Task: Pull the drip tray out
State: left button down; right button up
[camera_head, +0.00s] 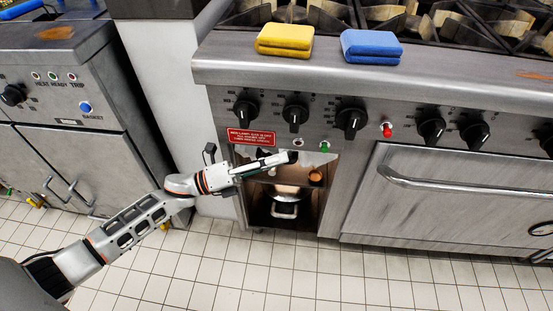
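I cannot clearly pick out the drip tray. An open recess (327,190) under the stove's knob panel holds a shiny metal piece with a loop-shaped front (285,208), low down and partly in shadow; I cannot tell whether this is the tray. My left gripper (288,158) reaches in from the left and points right, in front of the top of the recess and above the metal piece. It is seen side-on, its fingers overlap, and nothing is visibly held. Whether it touches anything is unclear. My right gripper is out of view.
The stove's front panel (220,73) carries black knobs and a red label (251,137). A yellow sponge (285,38) and a blue sponge (371,45) lie on its front ledge. An oven door with a bar handle (460,188) is right. A fryer cabinet (70,145) stands left. The tiled floor (250,275) is clear.

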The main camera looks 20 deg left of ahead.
pick_arm(q)
jog(key=s+d+p, duration=0.1)
jog(key=s+d, duration=0.2)
jog(key=s, duration=1)
jog(key=s+d+p, duration=0.1)
jog(key=s+d, duration=0.3)
jog(key=s, duration=0.9)
jog(key=shift+d, duration=0.25)
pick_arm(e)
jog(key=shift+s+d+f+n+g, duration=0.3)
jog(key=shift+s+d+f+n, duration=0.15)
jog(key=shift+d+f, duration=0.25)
pick_arm(q)
jog(key=c, duration=2.1)
grip_release()
jog(key=r+v, duration=0.1)
jog(key=v, duration=0.7)
jog(key=r+v, duration=0.1)
jog(key=v, duration=0.4)
jog(key=shift+s+a+r, duration=0.2)
jog(key=shift+r, duration=0.1)
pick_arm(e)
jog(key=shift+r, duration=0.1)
